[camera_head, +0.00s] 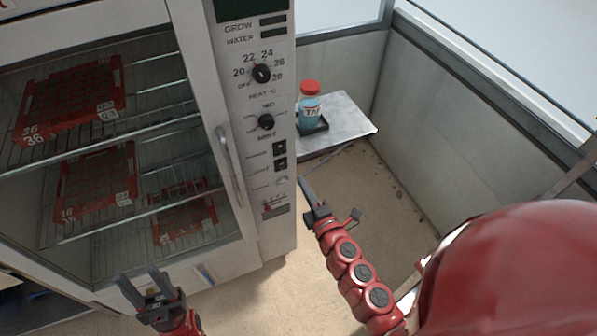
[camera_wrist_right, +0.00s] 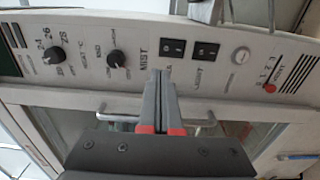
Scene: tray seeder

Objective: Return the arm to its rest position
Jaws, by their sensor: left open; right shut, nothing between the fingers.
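My right gripper (camera_head: 306,186) is shut with nothing held. It hangs in front of the right side of the cabinet's control panel (camera_head: 262,150). In the right wrist view its closed fingers (camera_wrist_right: 162,78) point at the panel, just below the two dark rocker switches (camera_wrist_right: 190,50). I cannot tell from these views whether the tips touch the panel. My left gripper (camera_head: 142,284) is open and empty, low in front of the cabinet's bottom edge.
The cabinet's glass door (camera_head: 110,130) is shown with red trays (camera_head: 69,100) on wire racks behind it. The door handle (camera_head: 229,165) sticks out beside the panel. A blue bottle with a red cap (camera_head: 310,106) stands on a small metal shelf (camera_head: 345,122). Open floor (camera_head: 375,200) lies below.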

